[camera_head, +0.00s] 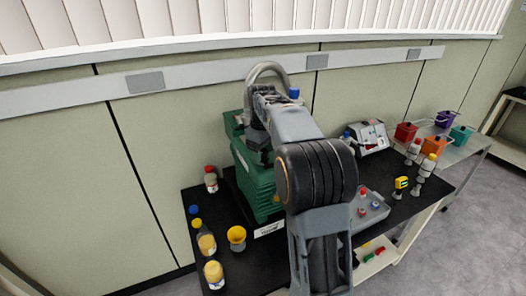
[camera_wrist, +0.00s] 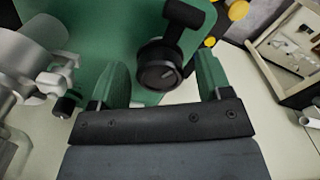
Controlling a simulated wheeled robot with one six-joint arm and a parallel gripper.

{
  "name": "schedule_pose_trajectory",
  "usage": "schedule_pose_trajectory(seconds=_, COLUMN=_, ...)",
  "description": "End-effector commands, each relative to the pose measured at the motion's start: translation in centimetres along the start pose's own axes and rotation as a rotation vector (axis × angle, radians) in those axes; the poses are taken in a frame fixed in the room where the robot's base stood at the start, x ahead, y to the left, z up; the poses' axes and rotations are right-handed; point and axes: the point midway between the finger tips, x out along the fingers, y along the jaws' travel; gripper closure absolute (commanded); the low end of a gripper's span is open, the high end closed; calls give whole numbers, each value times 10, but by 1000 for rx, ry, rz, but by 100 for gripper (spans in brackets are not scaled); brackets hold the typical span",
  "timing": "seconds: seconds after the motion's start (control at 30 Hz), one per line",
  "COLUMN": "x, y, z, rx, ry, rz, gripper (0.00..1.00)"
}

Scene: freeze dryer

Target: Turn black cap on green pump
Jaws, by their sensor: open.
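The green pump (camera_head: 250,172) stands on the black-topped bench in the head view, partly hidden behind my arm. Its green body (camera_wrist: 105,30) fills the upper part of the wrist view. A round black cap (camera_wrist: 158,72) with a line mark on its face shows in the wrist view, in the space between my fingers. A black stem with a crosspiece (camera_wrist: 185,14) rises behind it. My gripper (camera_wrist: 163,76) is open, with one green finger on each side of the cap. I cannot tell whether either finger touches it. My arm hides the cap in the head view.
Metal pipe fittings (camera_wrist: 25,65) with a small black knob stand close to the left finger.

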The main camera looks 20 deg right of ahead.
Motion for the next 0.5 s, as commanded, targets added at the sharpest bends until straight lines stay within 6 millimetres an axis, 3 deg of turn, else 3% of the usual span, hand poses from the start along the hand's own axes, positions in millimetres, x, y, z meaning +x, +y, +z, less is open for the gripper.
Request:
schedule_pose_trajectory(seconds=0.2, x=0, y=0, z=0, rx=0, ry=0, rz=0, gripper=30)
schedule_pose_trajectory(seconds=0.5, x=0, y=0, z=0, rx=0, ry=0, rz=0, gripper=59)
